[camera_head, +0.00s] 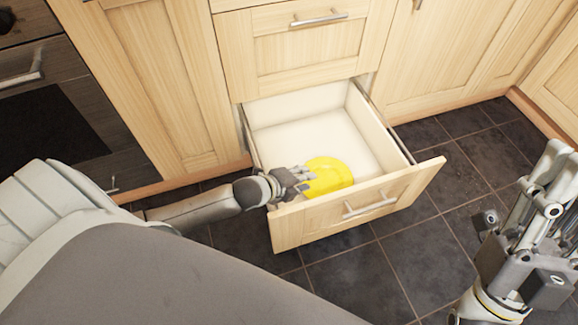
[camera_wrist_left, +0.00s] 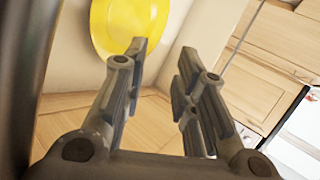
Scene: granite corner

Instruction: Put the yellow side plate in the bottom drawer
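The yellow side plate (camera_head: 328,176) is inside the pulled-out bottom drawer (camera_head: 376,150), near its front panel and left side. In the left wrist view the plate (camera_wrist_left: 130,20) shows beyond the fingertips, past the left-hand finger. My left gripper (camera_head: 300,180) reaches over the drawer's left front edge, right beside the plate. In the left wrist view its fingers (camera_wrist_left: 163,52) are spread with a clear gap and nothing between them. I cannot tell whether one finger touches the plate. My right gripper (camera_head: 555,165) is at the right, away from the drawer, with its fingers apart and empty.
A closed upper drawer (camera_head: 290,50) sits above the open one. Closed cupboard doors (camera_head: 160,75) flank it, with an oven (camera_head: 50,110) at the left. Dark floor tiles (camera_head: 430,245) are free in front and to the right. The drawer otherwise looks empty.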

